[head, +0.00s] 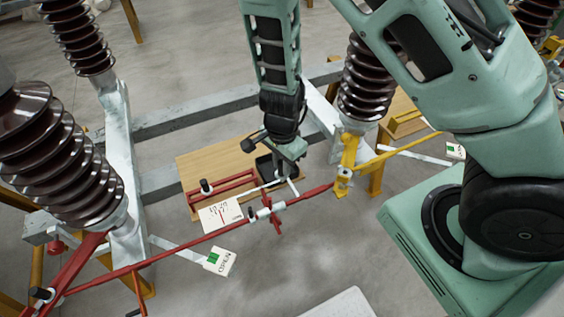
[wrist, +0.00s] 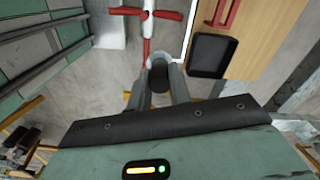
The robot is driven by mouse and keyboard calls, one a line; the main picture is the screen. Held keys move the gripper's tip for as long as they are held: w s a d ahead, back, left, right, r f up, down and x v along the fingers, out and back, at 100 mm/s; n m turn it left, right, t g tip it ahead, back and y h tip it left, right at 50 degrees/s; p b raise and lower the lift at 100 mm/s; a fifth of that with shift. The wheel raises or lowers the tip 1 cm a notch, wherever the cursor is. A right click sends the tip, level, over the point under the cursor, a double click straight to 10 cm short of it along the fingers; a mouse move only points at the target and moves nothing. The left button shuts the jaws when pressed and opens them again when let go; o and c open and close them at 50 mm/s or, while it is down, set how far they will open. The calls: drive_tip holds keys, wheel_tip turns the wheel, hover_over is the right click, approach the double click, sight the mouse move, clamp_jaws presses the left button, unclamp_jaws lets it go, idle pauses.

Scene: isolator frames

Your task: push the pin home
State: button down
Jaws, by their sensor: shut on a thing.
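My gripper (wrist: 160,68) is shut on a dark cylindrical piece (wrist: 158,79), which looks like the knob of the pin. The pin's shaft and any hole for it are hidden or too small to make out. In the head view my gripper (head: 291,170) points down just above and behind the red rod (head: 310,194), close to the white sleeve (head: 264,211) and its red cross-piece (head: 276,226). Another black knob (head: 251,213) stands at the sleeve's left end.
A wooden board (head: 220,158) behind the rod carries a black tray (wrist: 212,55), a red bracket (head: 228,184) and a paper card (head: 220,214). Ribbed brown insulators (head: 55,155) stand left and right (head: 367,82). An OPEN tag (head: 220,261) hangs in front.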

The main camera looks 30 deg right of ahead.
drive_tip(key=s+d+r+m, duration=0.1)
drive_tip(key=d+m, duration=0.1)
drive_tip(key=d, duration=0.5)
drive_tip(key=s+d+r+m+b, duration=0.1)
drive_tip(key=d+m, duration=0.2)
drive_tip(key=d, duration=0.3)
drive_tip(key=s+d+r+m, duration=0.1)
drive_tip(key=d+m, duration=0.1)
drive_tip(key=d, duration=0.5)
wheel_tip(320, 180, down, 6)
drive_tip(key=b, duration=0.5)
drive_tip(key=shift+r, duration=0.25)
drive_tip(key=shift+f+b, duration=0.15)
drive_tip(key=shift+b, duration=0.2)
drive_tip(key=shift+f+b, duration=2.25)
drive_tip(key=shift+f, duration=0.1)
drive_tip(key=c, duration=1.2)
unclamp_jaws()
